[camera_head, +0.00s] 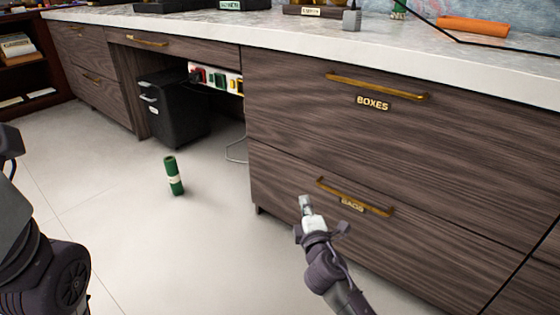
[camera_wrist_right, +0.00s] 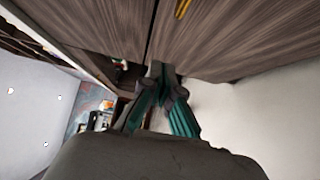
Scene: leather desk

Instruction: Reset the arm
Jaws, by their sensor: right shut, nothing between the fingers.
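My right gripper (camera_head: 306,203) is in front of the lower drawer of the wooden desk in the head view. It is shut and empty, close to the left part of the drawer's brass handle (camera_head: 355,197); I cannot tell whether it touches. In the right wrist view the fingers of my right gripper (camera_wrist_right: 157,72) are together, with the wooden drawer fronts (camera_wrist_right: 225,35) beyond them. On the left of the head view, dark parts of my left arm show, but the left gripper's fingers are out of view.
A green cylinder (camera_head: 174,176) stands on the pale floor. The upper drawer, labelled BOXES (camera_head: 373,103), is closed. A black cabinet (camera_head: 176,108) stands under the desk. The white countertop (camera_head: 300,33) holds small items and an orange roll (camera_head: 473,26).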

